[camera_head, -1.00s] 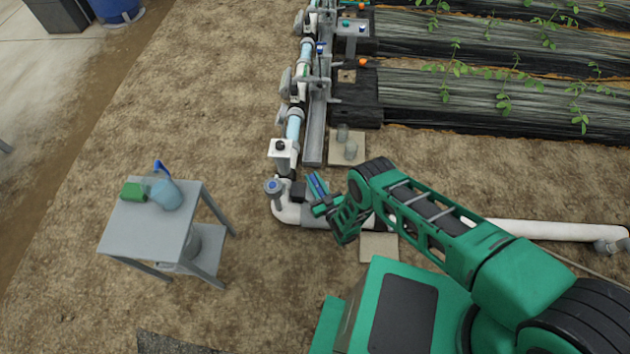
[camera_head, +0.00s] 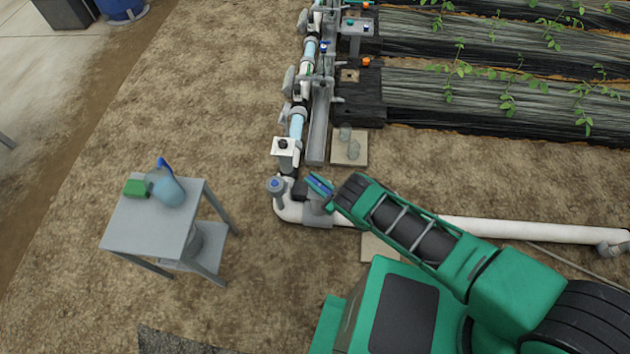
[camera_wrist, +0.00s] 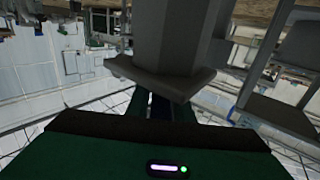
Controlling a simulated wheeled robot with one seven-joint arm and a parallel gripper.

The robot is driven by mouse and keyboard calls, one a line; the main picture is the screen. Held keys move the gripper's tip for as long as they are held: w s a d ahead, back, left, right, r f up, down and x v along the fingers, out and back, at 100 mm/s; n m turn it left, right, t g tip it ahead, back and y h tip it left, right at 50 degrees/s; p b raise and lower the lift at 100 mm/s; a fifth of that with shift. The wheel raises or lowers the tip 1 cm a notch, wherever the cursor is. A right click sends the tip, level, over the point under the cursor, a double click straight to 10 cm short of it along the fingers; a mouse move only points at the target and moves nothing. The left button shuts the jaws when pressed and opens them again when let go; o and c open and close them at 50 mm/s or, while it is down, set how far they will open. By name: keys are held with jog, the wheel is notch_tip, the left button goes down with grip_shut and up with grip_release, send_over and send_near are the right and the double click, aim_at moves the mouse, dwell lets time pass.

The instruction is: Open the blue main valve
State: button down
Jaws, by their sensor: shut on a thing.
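The main valve (camera_head: 317,214) is a grey body on the white pipe near its left elbow. Its blue handle (camera_head: 318,187) lies at the tip of my arm, above the pipe. My gripper (camera_head: 320,184) is shut on the blue handle, with its fingers along both sides. In the wrist view my green fingers (camera_wrist: 150,104) have a dark blue strip between them, under a large grey body (camera_wrist: 178,45). The finger contact is partly hidden there, and I cannot tell the handle's exact angle to the pipe.
A grey-capped fitting with a blue top (camera_head: 275,187) stands on the elbow to the left. A vertical line of valves and a grey channel (camera_head: 318,125) run upward. A grey table (camera_head: 140,235) stands at left. Bare soil lies between.

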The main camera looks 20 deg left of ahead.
aim_at(314, 180)
jog(key=shift+d, duration=0.2)
jog(key=c, duration=1.7)
grip_release()
jog(key=shift+a, duration=0.1)
jog(key=shift+r, duration=0.1)
jog(key=shift+r, duration=0.25)
notch_tip(314, 180, up, 4)
jog(key=shift+f, duration=0.2)
jog(key=s+a+r, duration=0.1)
jog(key=s+r, duration=0.1)
jog(key=s, duration=0.1)
jog(key=s+a+r, duration=0.2)
jog(key=s, duration=0.2)
jog(key=s+a+r, duration=0.2)
jog(key=s, duration=0.1)
jog(key=shift+s+r, duration=0.2)
jog(key=shift+r, duration=0.1)
jog(key=shift+w+a, duration=0.1)
